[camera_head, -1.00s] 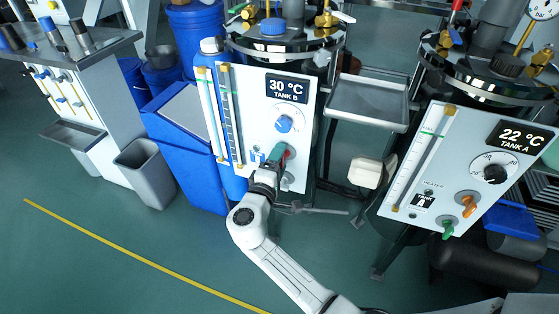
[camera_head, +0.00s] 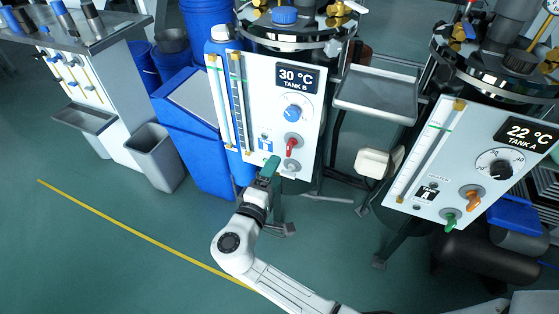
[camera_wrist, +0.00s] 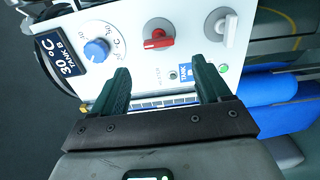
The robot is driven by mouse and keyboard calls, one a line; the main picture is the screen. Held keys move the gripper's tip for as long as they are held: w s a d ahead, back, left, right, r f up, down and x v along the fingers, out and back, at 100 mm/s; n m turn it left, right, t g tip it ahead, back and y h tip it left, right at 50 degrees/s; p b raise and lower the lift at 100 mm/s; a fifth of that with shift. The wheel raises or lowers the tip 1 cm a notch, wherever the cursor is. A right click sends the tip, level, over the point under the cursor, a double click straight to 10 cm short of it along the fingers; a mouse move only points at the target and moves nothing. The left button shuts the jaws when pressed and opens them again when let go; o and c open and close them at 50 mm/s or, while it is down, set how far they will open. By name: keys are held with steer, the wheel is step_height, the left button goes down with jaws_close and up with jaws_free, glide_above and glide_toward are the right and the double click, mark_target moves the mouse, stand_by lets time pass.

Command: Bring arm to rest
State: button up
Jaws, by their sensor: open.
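My white arm reaches up from the bottom of the head view, and my gripper (camera_head: 270,167) is just in front of the lower part of the Tank B panel (camera_head: 267,95). In the wrist view my gripper (camera_wrist: 162,88) shows two green fingers spread apart with nothing between them. The panel (camera_wrist: 120,58) lies beyond the fingers, with a blue knob (camera_wrist: 97,50), a red handle (camera_wrist: 158,43) and a grey handle (camera_wrist: 222,26). In the head view the red handle (camera_head: 293,144) and the blue knob (camera_head: 293,112) are clear of my gripper.
The Tank A panel (camera_head: 470,165) stands at the right with an orange handle (camera_head: 472,193) and a green one (camera_head: 450,220). A grey tray (camera_head: 376,98) sits between the tanks. A blue cabinet (camera_head: 190,145) and grey bin (camera_head: 155,158) stand left. The floor at lower left is clear.

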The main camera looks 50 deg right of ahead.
steer(key=shift+s+a, duration=0.2)
steer(key=shift+a, duration=0.3)
steer(key=s+d+f+m+g+y, duration=0.1)
steer(key=s+f+m+g+y, duration=0.2)
steer(key=s+f+y, duration=0.45)
steer(key=s+d+f+m+g+y, duration=0.1)
steer(key=s+f+m+g+y, duration=0.2)
steer(key=s, duration=0.8)
steer(key=s+a+n+y, duration=0.1)
steer(key=s+a+y, duration=0.3)
steer(key=a+y, duration=0.2)
step_height(320, 180, up, 26)
steer(key=a+p, duration=0.1)
steer(key=p, duration=2.4)
steer(key=shift+s+t, duration=0.4)
